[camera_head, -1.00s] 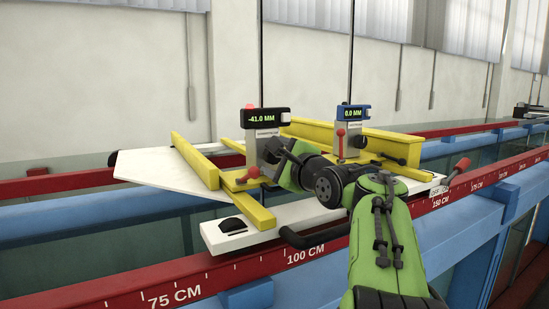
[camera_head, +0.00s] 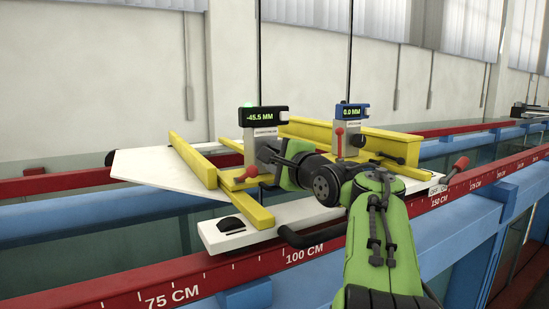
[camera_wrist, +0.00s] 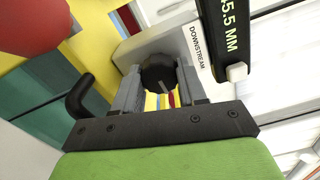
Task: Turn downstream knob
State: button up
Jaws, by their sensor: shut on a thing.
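The downstream knob (camera_wrist: 158,74) is a round black knob with a pale pointer line, on the grey gauge post labelled DOWNSTREAM (camera_wrist: 197,46). My gripper (camera_wrist: 160,82) has its two grey fingers on either side of the knob and is shut on it. The gauge display (camera_head: 264,116) reads -45.5 MM, and a green light (camera_head: 249,104) shows on its top. In the head view my gripper (camera_head: 275,155) reaches the post from the right, and the knob is hidden behind the fingers.
A second post with a blue display (camera_head: 352,112) reading 0.0 MM stands to the right, with a red-tipped lever (camera_head: 340,132). Yellow beams (camera_head: 192,160) and a white carriage plate (camera_head: 240,235) surround the posts. Red graduated rails (camera_head: 215,275) run along the flume.

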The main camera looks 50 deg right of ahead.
jog(key=n, duration=0.4)
jog(key=shift+f+n+b, duration=0.1)
jog(key=shift+n+b, duration=0.2)
dwell(0.3)
jog(key=o, duration=1.1)
jog(key=shift+c, duration=0.2)
jog(key=v, duration=1.5)
jog(key=shift+s, duration=0.4)
